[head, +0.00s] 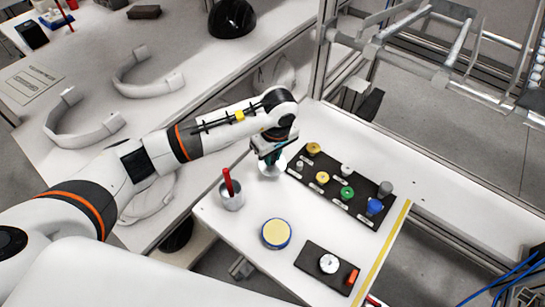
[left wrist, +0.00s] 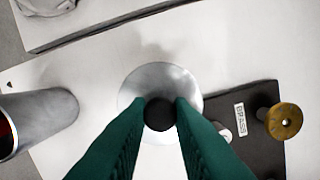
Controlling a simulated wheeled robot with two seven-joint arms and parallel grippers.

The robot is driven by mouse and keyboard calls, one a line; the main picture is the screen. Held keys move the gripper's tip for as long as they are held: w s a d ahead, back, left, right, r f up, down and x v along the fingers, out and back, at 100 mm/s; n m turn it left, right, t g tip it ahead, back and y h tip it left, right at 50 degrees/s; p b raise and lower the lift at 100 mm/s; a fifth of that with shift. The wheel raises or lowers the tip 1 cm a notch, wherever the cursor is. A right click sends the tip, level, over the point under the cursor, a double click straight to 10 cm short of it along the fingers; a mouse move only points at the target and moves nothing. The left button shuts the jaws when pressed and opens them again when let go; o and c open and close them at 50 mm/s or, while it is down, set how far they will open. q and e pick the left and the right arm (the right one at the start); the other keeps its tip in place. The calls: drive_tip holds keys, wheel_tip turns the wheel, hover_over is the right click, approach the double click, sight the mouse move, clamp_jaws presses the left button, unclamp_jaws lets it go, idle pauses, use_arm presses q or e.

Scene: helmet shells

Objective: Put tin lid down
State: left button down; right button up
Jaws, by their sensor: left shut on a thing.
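A shiny metal tin lid (head: 270,170) with a dark round knob is at the far left part of the white worktable, beside the black board. In the left wrist view the lid (left wrist: 150,76) shows as a pale grey disc. My left gripper (head: 270,153) is above it, and its green fingers are shut on the knob (left wrist: 160,114). I cannot tell whether the lid touches the tabletop. A round blue-rimmed tin (head: 276,234) with a pale yellow top stands nearer the front of the table. My right gripper is not in view.
A metal cup (head: 232,199) with a red-handled tool stands left of the lid. A black board (head: 331,202) with several coloured knobs lies to the right. A smaller black board (head: 312,262) lies in front. White tabletop between cup, tin and boards is clear.

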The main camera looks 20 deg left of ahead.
sight(273, 159)
use_arm(q)
wheel_tip(273, 159, down, 2)
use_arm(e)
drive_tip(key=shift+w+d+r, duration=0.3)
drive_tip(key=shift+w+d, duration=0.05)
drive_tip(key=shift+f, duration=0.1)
use_arm(q)
drive_tip(key=shift+f+b, duration=0.65)
drive_tip(key=c, duration=1.3)
unclamp_jaws()
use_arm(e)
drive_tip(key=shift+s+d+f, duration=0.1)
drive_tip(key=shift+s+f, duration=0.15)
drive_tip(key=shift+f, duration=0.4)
use_arm(q)
drive_tip(key=shift+r, duration=0.15)
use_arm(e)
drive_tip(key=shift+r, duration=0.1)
